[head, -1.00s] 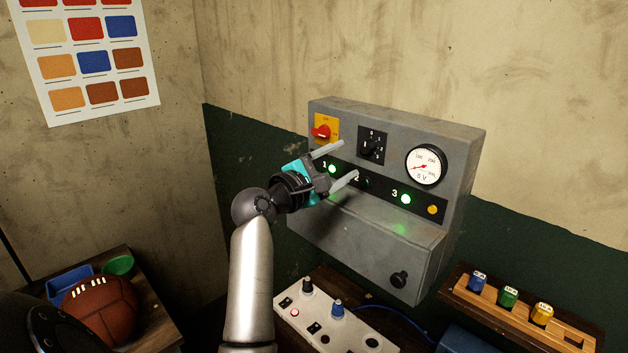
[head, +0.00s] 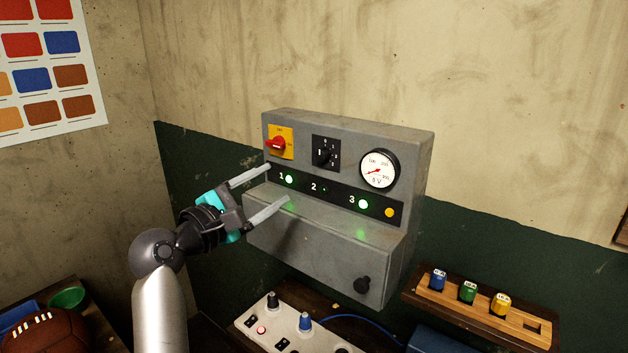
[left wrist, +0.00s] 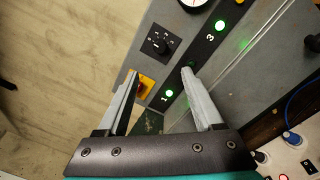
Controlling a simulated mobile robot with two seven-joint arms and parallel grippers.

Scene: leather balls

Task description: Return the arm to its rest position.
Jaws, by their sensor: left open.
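My left gripper (head: 268,187) is open and empty in the head view, in front of the left side of the grey control box (head: 330,255). Its two fingers are spread apart, and they also show in the left wrist view (left wrist: 160,88). The box carries a red switch on a yellow plate (head: 277,143), a black rotary knob (head: 323,155) and a round dial (head: 379,170). The lights by 1 (head: 289,180) and 3 (head: 363,204) glow green; the one by 2 looks dark. I cannot tell whether a fingertip touches the box. My right gripper is not in view.
A white panel (head: 283,324) with knobs lies below the box. A wooden rack (head: 447,297) with blue, green and yellow blocks is at right. A brown leather ball (head: 42,333) and green bowl (head: 67,298) sit at lower left.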

